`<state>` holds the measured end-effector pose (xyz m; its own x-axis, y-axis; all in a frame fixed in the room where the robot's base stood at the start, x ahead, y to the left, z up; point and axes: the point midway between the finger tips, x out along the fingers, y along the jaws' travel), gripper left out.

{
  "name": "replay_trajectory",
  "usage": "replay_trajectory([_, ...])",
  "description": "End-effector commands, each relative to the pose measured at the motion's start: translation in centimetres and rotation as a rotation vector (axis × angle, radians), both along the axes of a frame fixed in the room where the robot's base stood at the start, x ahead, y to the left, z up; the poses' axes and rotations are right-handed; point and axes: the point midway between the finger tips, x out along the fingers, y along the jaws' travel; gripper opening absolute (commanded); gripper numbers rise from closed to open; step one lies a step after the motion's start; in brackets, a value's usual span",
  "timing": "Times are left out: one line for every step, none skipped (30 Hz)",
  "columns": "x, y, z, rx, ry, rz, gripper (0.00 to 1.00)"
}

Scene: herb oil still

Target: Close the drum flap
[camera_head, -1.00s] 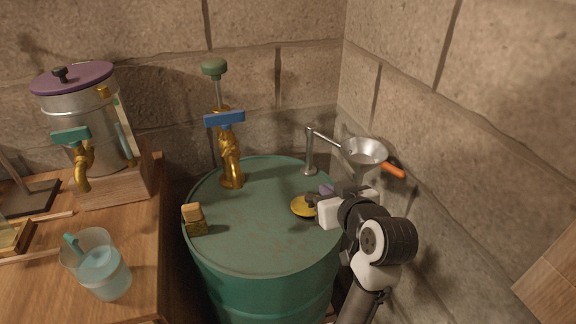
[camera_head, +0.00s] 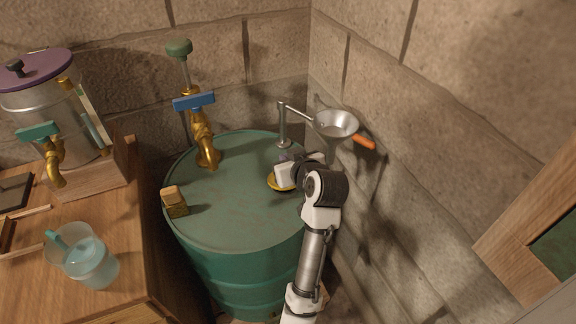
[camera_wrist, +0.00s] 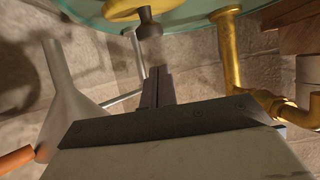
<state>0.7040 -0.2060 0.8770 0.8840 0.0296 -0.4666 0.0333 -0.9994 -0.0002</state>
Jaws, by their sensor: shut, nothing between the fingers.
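The green drum (camera_head: 225,215) stands upright in the middle of the head view. A round yellow piece, likely the drum flap (camera_head: 281,184), is at the right of its top, partly hidden by my gripper. In the wrist view the yellow flap (camera_wrist: 108,8) is at the top edge, cut off, with a dark knob (camera_wrist: 148,23) beside it. I cannot tell whether it lies flat. My gripper (camera_wrist: 158,78) is shut and empty; its fingertips are close to the knob, with a small gap in the picture. In the head view the fingertips are hard to make out.
A brass valve with a blue handle (camera_head: 194,102), a wood-and-brass block (camera_head: 175,201) and a metal post (camera_head: 283,127) stand on the drum. A funnel with an orange handle (camera_head: 337,124) is close behind my gripper. Stone walls close in behind and right. A wooden bench (camera_head: 125,245) is left.

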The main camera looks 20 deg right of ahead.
Motion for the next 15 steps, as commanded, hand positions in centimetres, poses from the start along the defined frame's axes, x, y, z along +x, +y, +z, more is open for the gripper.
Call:
replay_trajectory([-0.2,0.0,-0.7,0.003,0.003,-0.001,0.00])
replay_trajectory([-0.3,0.0,-1.0,0.002,0.003,0.000,0.00])
replay_trajectory([-0.4,0.0,-1.4,0.001,0.002,0.000,0.00])
replay_trajectory([-0.5,0.0,-1.6,0.002,0.002,-0.001,0.00])
replay_trajectory([-0.5,0.0,-1.8,0.002,0.002,-0.001,0.00])
replay_trajectory([-0.6,0.0,-2.0,0.001,0.001,0.000,0.00])
replay_trajectory([-0.6,0.0,-2.2,0.000,0.000,0.000,0.00])
replay_trajectory([-0.6,0.0,-2.3,0.000,0.000,0.000,0.00])
replay_trajectory([-0.7,0.0,-2.4,0.000,0.000,0.000,0.00])
replay_trajectory([-0.7,0.0,-2.4,-0.001,0.000,0.000,0.00])
replay_trajectory([-0.7,0.0,-2.5,-0.001,0.000,0.000,0.00])
replay_trajectory([-0.7,0.0,-2.5,-0.001,-0.001,0.000,0.00])
replay_trajectory([-0.7,0.0,-2.5,-0.001,-0.001,0.000,0.00])
replay_trajectory([-0.7,0.0,-2.5,-0.001,-0.001,0.000,0.00])
replay_trajectory([-0.7,0.0,-2.5,-0.001,-0.001,0.000,0.00])
